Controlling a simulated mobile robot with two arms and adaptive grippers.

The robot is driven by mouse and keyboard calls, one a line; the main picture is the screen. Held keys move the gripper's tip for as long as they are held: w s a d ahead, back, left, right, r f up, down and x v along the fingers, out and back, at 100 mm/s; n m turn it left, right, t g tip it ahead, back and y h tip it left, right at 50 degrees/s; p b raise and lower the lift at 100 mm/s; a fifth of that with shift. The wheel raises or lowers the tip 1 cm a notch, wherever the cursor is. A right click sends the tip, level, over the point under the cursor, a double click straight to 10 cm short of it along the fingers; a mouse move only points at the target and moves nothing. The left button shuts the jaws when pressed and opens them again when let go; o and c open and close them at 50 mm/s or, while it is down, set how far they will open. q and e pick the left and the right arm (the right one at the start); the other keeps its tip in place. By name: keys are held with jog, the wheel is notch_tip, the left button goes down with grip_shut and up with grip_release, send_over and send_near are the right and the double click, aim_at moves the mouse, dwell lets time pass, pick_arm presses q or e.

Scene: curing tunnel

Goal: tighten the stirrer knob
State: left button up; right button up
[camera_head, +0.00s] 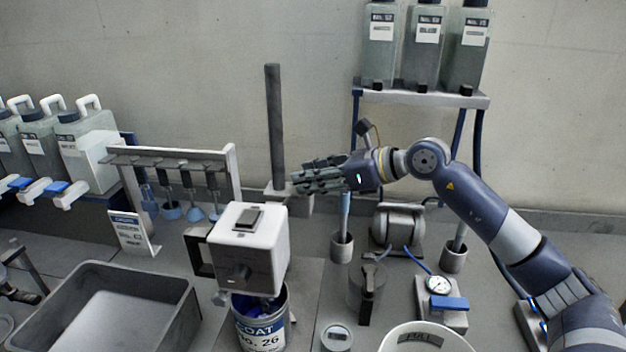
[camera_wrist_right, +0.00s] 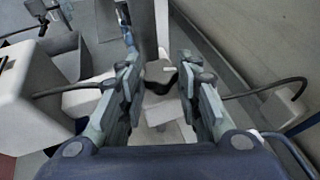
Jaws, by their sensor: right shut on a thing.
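The stirrer has a white box-shaped head (camera_head: 247,248) with a dark tall post (camera_head: 274,125) behind it. My right gripper (camera_head: 298,184) reaches in from the right at the foot of the post. In the right wrist view, a black knob (camera_wrist_right: 160,80) sits between the two fingers of my right gripper (camera_wrist_right: 160,88), which are shut on it. The knob is hidden behind the fingers in the head view. A paint can (camera_head: 262,325) stands under the stirrer head. Dark jointed parts at the left edge of the head view look like my left gripper (camera_head: 20,285); its jaws are unclear.
A grey tray (camera_head: 185,310) lies front left, a rack of hanging stirrers (camera_head: 170,160) behind it. A pressure gauge (camera_head: 438,285), a small tank (camera_head: 398,222) and a white bucket (camera_head: 425,338) stand at right. Bottles (camera_head: 422,55) fill a raised shelf behind my right arm.

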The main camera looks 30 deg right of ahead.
jog(key=m+h, duration=0.1)
jog(key=m+t+h+b, duration=0.1)
jog(key=h, duration=0.1)
jog(key=shift+s+a+f+m+t, duration=0.1)
jog(key=shift+s+a+m+t, duration=0.1)
jog(key=shift+a+m+t, duration=0.15)
jog(key=m+h+b, duration=0.1)
jog(key=m+h, duration=0.1)
jog(key=m+t+h+b, duration=0.1)
jog(key=h+b, duration=0.1)
jog(key=shift+a+m, duration=0.35)
jog(key=shift+a, duration=0.05)
jog(key=shift+a+m+h+b, duration=0.1)
jog(key=shift+m+h+b, duration=0.6)
jog(key=shift+m+h, duration=0.4)
jog(key=o, duration=1)
jog(key=shift+o, duration=0.2)
jog(key=shift+s, duration=0.1)
jog(key=v, duration=1.2)
jog(key=shift+a, duration=0.25)
